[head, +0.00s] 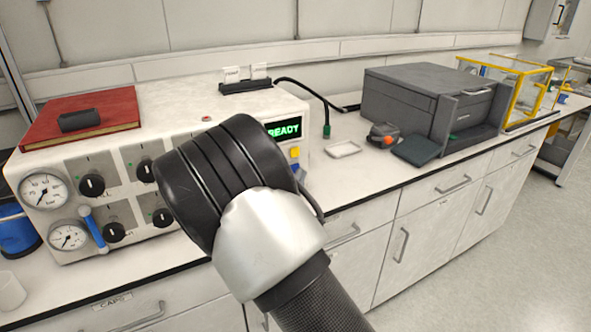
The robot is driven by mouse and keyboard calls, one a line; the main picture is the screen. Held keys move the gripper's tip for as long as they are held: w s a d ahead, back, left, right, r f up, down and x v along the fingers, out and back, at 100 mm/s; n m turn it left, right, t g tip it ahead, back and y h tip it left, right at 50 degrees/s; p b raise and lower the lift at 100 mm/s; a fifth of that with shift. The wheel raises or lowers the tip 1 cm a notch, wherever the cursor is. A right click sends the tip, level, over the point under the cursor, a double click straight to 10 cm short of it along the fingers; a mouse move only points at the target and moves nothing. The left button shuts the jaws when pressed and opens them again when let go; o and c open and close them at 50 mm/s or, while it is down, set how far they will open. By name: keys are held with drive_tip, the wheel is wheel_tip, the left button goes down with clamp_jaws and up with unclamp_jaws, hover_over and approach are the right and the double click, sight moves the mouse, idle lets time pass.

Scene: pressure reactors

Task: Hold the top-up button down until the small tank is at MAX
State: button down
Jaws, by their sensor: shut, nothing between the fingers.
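The white reactor unit (180,100) stands on the bench at left, with a green READY display (284,130). Under the display are a yellow button (295,152) and a blue one below it; I cannot tell whether either is the top-up button. I cannot make out the small tank or a MAX mark. My black and silver arm crosses the middle of the picture and covers part of the unit's front right. My gripper's fingers do not show.
Gauges (43,191), black knobs and a blue lever (93,229) are on the unit's front. A red book (82,117) lies on top. To the right are a white tray (343,149), a dark grey machine (425,100) and a yellow-framed case (520,85).

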drive_tip(key=shift+s+d, duration=0.15)
drive_tip(key=shift+s, duration=0.15)
drive_tip(key=s+d, duration=0.1)
drive_tip(key=s, duration=0.1)
drive_tip(key=s+d, duration=0.2)
idle(0.5)
drive_tip(key=shift+s, duration=0.1)
idle(1.9)
drive_tip(key=s+d+b, duration=0.2)
drive_tip(key=s, duration=0.1)
